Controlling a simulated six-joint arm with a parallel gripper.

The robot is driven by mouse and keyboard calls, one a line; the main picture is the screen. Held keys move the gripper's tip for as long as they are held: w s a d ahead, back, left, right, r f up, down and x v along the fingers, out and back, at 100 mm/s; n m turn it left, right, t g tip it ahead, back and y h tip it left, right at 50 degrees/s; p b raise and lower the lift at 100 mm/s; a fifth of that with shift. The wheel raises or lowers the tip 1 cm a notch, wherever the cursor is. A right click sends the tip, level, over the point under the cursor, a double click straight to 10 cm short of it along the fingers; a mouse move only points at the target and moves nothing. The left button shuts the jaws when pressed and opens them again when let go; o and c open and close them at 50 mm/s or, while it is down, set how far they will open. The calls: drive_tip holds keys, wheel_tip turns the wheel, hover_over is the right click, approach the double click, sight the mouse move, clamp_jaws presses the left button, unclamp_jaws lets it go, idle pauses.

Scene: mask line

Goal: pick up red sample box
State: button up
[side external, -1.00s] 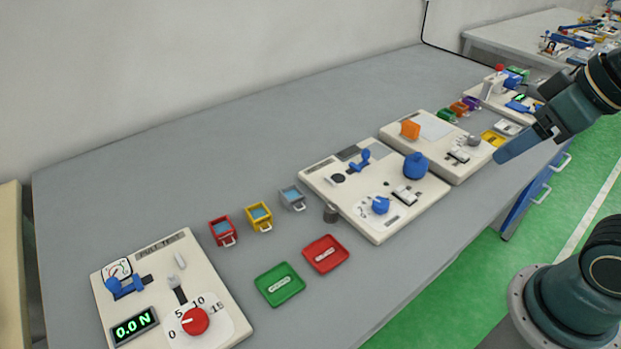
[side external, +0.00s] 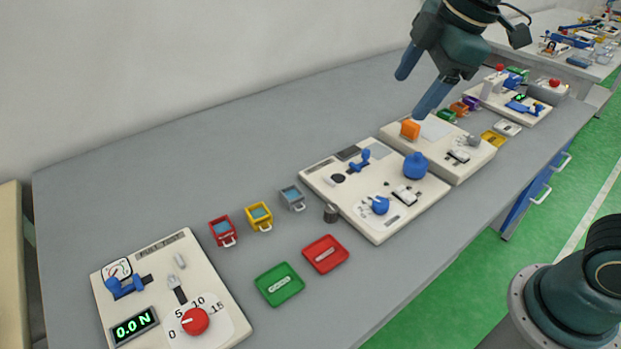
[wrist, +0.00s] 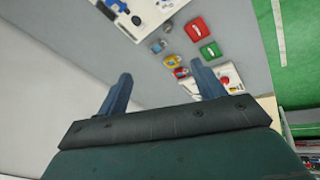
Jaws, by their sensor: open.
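The red sample box (side external: 221,231) is a small open box with a pale handle and blue-grey contents. It stands on the grey table at the left end of a short row of boxes. In the wrist view the red box (wrist: 181,73) shows small, between the fingers and close to the right one. My gripper (side external: 411,94) is open and empty, high above the table and far to the right of the box. In the wrist view my gripper (wrist: 161,76) shows its two fingers spread apart.
A yellow box (side external: 259,217) and a grey box (side external: 293,198) stand right of the red one. A pull-test panel (side external: 214,279), green tray (side external: 279,285) and red tray (side external: 326,254) lie nearer the front. Panels with raised knobs (side external: 415,166) stand to the right. The table behind the boxes is clear.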

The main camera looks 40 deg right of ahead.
drive_tip(key=w+a+f+n+g, duration=0.1)
drive_tip(key=w+a+f+n, duration=0.2)
drive_tip(key=w+a+n, duration=0.35)
drive_tip(key=w+a+f+n, duration=0.3)
drive_tip(key=w+a+n, duration=0.3)
drive_tip(key=w, duration=0.1)
drive_tip(key=w+a+f+n+g, duration=0.1)
drive_tip(key=w+a+f+n, duration=0.4)
drive_tip(key=a+f+n, duration=0.4)
wheel_tip(320, 180, down, 2)
drive_tip(key=a, duration=0.2)
drive_tip(key=shift+w+a+n+g, duration=0.2)
drive_tip(key=shift+a+n+g, duration=0.1)
drive_tip(key=shift+a+n, duration=0.1)
drive_tip(key=shift+f, duration=0.1)
hover_over(222, 225)
drive_tip(key=d, duration=0.1)
drive_tip(key=f, duration=0.5)
drive_tip(key=s+f, duration=0.1)
drive_tip(key=f, duration=0.2)
drive_tip(key=shift+w+f, duration=0.1)
drive_tip(key=shift+w+a+f, duration=0.1)
drive_tip(key=shift+a+f, duration=0.05)
drive_tip(key=shift+f, duration=0.7)
drive_tip(key=shift+w+a+f, duration=0.1)
drive_tip(key=shift+a+f, duration=0.1)
drive_tip(key=shift+f, duration=0.65)
drive_tip(key=shift+w+a+f, duration=0.1)
drive_tip(key=shift+a+f, duration=0.05)
drive_tip(key=shift+f, duration=0.7)
